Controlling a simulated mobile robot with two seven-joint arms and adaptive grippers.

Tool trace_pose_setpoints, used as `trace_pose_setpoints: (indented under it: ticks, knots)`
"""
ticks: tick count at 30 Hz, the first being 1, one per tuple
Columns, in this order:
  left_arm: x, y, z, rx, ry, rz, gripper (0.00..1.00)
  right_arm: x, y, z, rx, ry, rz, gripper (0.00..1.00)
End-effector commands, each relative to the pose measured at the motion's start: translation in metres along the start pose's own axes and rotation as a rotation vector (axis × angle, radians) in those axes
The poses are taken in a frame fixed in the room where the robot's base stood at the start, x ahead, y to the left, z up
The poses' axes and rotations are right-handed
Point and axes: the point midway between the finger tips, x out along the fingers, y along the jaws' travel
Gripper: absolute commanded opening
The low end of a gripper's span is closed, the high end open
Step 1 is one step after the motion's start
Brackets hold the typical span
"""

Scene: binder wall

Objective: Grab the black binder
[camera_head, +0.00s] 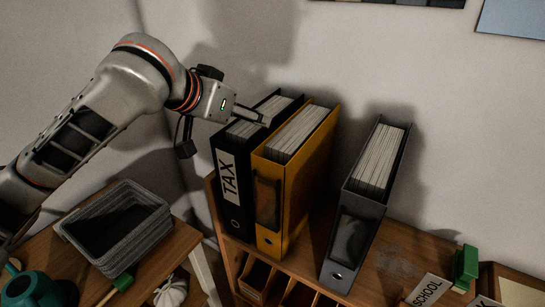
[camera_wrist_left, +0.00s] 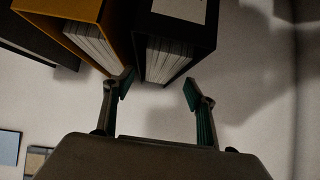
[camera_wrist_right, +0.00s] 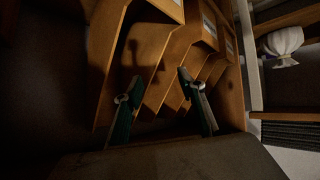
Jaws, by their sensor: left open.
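The black binder (camera_head: 230,184), labelled TAX, stands upright on the wooden shelf at the left of the row, touching or close beside the yellow binder. My left gripper (camera_head: 249,114) is at its top. In the left wrist view the open fingers (camera_wrist_left: 157,86) lie near the two sides of the black binder (camera_wrist_left: 178,35), one close to the gap beside the yellow binder. I cannot tell whether they touch it. My right gripper (camera_wrist_right: 157,88) shows only in its own wrist view, open and empty by wooden dividers.
The yellow binder (camera_head: 285,190) and a tilted grey binder (camera_head: 357,215) stand to the right. Wooden compartments (camera_head: 255,275) lie below the shelf top. A grey basket (camera_head: 125,248) and a teal pot (camera_head: 30,287) are at lower left. Wooden dividers (camera_wrist_right: 150,50) crowd my right gripper.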

Motion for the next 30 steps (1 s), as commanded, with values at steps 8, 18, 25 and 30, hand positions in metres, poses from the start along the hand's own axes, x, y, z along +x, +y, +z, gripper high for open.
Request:
trace_pose_setpoints:
  ticks: [8,18,25,30]
  knots:
    - [0.015,0.001,0.000,-0.001,-0.001,0.001,0.56,-0.001,-0.006,0.001,0.011,-0.002,-0.004,0.40]
    - [0.054,0.002,-0.005,-0.002,-0.003,0.001,0.56,-0.002,-0.009,0.001,0.016,-0.004,-0.008,0.40]
    - [0.077,0.002,-0.006,-0.001,0.000,0.000,0.56,-0.003,-0.004,0.002,0.014,-0.007,0.000,0.40]
    - [0.078,0.002,-0.006,0.000,0.000,-0.001,0.56,-0.002,-0.002,0.003,0.014,-0.009,0.003,0.40]
